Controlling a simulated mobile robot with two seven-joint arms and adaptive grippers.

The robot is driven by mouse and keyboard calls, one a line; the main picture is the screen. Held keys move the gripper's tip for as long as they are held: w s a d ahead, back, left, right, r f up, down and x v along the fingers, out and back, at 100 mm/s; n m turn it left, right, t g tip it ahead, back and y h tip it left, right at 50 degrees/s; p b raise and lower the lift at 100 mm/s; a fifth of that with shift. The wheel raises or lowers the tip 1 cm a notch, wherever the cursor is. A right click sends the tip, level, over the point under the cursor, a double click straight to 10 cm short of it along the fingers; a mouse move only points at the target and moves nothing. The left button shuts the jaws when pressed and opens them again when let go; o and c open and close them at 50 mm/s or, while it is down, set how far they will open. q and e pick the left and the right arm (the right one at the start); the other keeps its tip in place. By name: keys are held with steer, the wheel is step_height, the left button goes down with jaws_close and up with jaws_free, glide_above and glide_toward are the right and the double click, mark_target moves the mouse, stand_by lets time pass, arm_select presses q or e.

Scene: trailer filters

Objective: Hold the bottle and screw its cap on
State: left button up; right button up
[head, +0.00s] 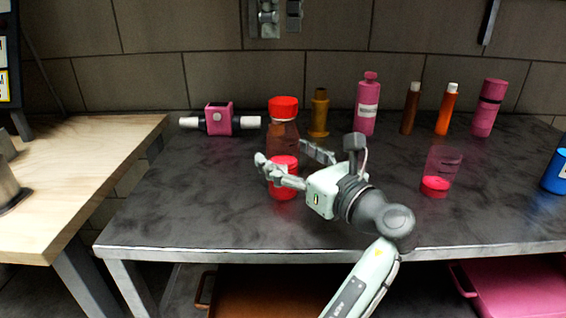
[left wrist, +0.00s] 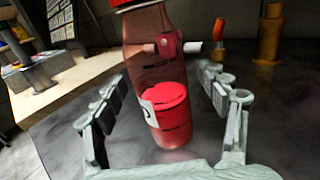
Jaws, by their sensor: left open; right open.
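The bottle (head: 282,133) is tall and see-through red, with red contents low inside. It stands upright on the dark table. Its red cap (head: 283,107) sits on top; I cannot tell how tightly. My left gripper (head: 287,160) is open around the bottle's lower body, one finger in front and the other at its right. In the left wrist view the bottle (left wrist: 150,62) stands between the spread fingers of the gripper (left wrist: 165,85), with a gap visible on both sides. The cap (left wrist: 126,3) is cut by the top edge there. My right gripper is not in view.
A pink valve-like part (head: 219,119) lies behind left. A brass piece (head: 319,113), a pink bottle (head: 367,108) and several cylinders line the back. A clear pink cup (head: 441,171) stands right, a blue container (head: 555,172) at the far right. The front left of the table (head: 190,215) is clear.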

arm_select(q)
steer(key=v, duration=1)
steer(key=shift+s+d, duration=0.2)
steer(key=shift+s, duration=0.15)
